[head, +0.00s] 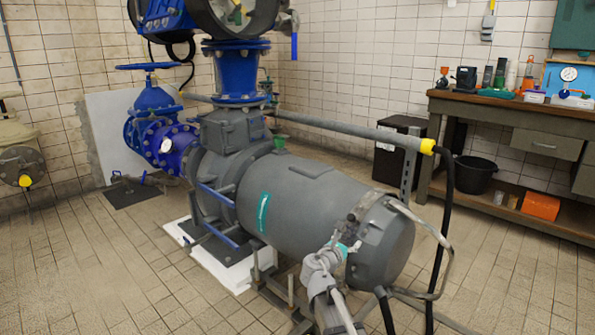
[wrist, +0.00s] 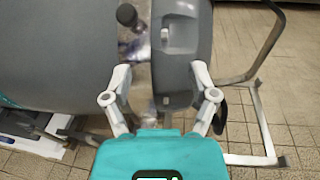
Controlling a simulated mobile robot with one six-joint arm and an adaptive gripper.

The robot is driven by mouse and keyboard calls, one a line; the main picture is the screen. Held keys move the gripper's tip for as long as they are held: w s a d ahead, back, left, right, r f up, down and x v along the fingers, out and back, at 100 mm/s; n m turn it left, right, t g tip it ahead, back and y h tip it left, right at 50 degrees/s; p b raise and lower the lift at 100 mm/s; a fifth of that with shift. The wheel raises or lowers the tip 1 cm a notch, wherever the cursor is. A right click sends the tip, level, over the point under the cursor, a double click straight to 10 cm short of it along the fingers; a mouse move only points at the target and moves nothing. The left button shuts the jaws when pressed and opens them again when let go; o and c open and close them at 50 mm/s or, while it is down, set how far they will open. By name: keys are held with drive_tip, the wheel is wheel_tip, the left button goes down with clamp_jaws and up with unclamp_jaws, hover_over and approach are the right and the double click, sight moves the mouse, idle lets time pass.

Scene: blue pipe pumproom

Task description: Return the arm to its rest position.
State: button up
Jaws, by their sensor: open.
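My gripper (wrist: 160,76) shows in the wrist view with its two pale grey fingers spread apart and nothing held between them. Behind the fingers is the grey pump motor (wrist: 60,50), with a grey box-like part on its side. In the head view my gripper (head: 338,243) is in front of the near end of the motor (head: 310,205), with my arm reaching up from the bottom edge. The gripper overlaps the motor in the picture; I cannot tell how wide the gap is or whether they touch.
A bent metal tube frame (head: 440,255) and black hoses (head: 436,270) stand close right of the motor. A workbench (head: 500,105) with tools is at the back right, a black bucket (head: 475,175) on its lower shelf. Tiled floor (head: 80,270) is clear at left.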

drive_tip(key=s+d+f+m+g+y+p, duration=0.4)
drive_tip(key=s+m+g, duration=0.55)
drive_tip(key=m, duration=0.65)
drive_tip(key=s+a+m+g+y+p, duration=0.45)
drive_tip(key=s+m+y+p, duration=0.2)
drive_tip(key=s+m, duration=0.6)
wheel_tip(320, 180, up, 36)
drive_tip(key=p, duration=3.8)
drive_tip(key=shift+s+t, duration=0.3)
drive_tip(key=shift+s, duration=0.05)
